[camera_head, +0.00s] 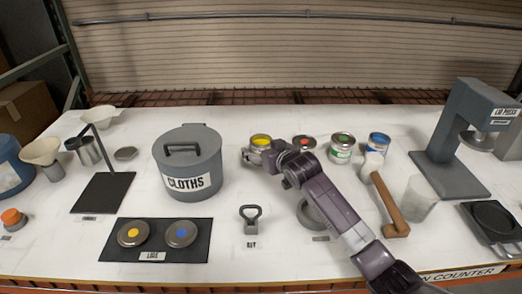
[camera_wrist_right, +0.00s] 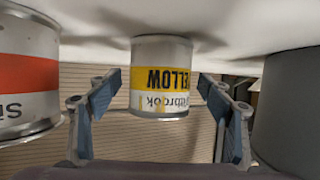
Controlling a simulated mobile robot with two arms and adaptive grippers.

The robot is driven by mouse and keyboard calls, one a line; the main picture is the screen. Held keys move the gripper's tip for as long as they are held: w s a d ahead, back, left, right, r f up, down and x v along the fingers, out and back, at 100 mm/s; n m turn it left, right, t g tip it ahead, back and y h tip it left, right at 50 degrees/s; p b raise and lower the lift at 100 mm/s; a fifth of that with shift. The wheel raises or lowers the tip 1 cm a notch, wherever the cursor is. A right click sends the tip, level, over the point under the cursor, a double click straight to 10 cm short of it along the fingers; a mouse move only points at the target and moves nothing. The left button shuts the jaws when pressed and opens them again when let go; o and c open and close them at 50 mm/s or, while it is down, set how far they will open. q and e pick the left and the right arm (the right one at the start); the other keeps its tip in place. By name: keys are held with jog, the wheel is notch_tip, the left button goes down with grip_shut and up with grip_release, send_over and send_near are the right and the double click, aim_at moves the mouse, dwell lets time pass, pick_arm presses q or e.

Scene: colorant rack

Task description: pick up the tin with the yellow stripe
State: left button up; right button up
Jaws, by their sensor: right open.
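The tin with the yellow stripe (camera_head: 261,139) stands on the white counter, at the left end of a row of tins. My right gripper (camera_head: 259,155) is at its front and hides part of it. In the right wrist view, which looks upside down, the yellow-striped tin (camera_wrist_right: 160,52) shows its "YELLOW" label between the two spread fingers of the right gripper (camera_wrist_right: 160,88). Gaps show between the fingers and the tin's sides, so the fingers look clear of it. My left gripper is out of view.
A red tin (camera_head: 304,142) stands close to the right, followed by a green tin (camera_head: 342,147) and a blue tin (camera_head: 379,142). The grey cloths bin (camera_head: 188,165) is close on the left. A mallet (camera_head: 390,205) lies right of my arm.

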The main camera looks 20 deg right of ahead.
jog(key=shift+w, duration=0.25)
jog(key=shift+f, duration=0.1)
jog(key=c, duration=1.3)
jog(key=shift+c, duration=1)
jog(key=shift+r, duration=0.2)
